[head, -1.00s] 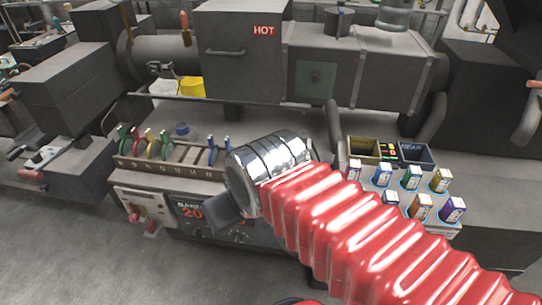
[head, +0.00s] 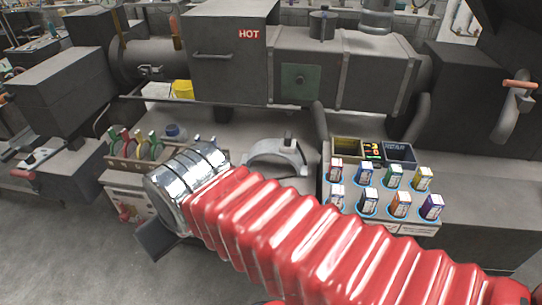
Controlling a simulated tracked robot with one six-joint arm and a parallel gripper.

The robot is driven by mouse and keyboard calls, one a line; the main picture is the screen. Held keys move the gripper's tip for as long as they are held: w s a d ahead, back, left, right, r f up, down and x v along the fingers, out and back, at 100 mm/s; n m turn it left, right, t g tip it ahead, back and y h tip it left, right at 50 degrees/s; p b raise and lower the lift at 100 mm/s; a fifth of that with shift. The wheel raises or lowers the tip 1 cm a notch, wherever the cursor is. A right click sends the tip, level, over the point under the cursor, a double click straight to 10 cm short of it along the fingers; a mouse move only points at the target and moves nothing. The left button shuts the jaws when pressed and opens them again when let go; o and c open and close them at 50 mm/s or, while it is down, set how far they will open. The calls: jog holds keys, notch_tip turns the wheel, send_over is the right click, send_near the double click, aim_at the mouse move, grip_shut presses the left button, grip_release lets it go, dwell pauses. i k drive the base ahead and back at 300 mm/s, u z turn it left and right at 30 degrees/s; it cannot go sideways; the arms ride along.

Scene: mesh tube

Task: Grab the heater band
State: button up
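A grey arched band (head: 276,160) with a small upright tab on top lies on the bench in front of the machine. It looks like a heater band, and my red sleeved arm hides part of its lower side. My gripper (head: 156,240) shows only as a dark flat piece below the chrome wrist at lower left. It is left of the band and apart from it. Its fingertips cannot be made out, and nothing held is visible.
A rack (head: 122,164) with several coloured handles stands behind the wrist. A console (head: 382,226) with two bins and several small boxes stands to the right. A large grey machine (head: 235,75) marked HOT runs along the back. Clear floor lies at lower left.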

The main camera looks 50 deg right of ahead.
aim_at(286, 148)
jog(key=z, duration=0.05)
jog(key=i, duration=1)
jog(key=u, duration=0.05)
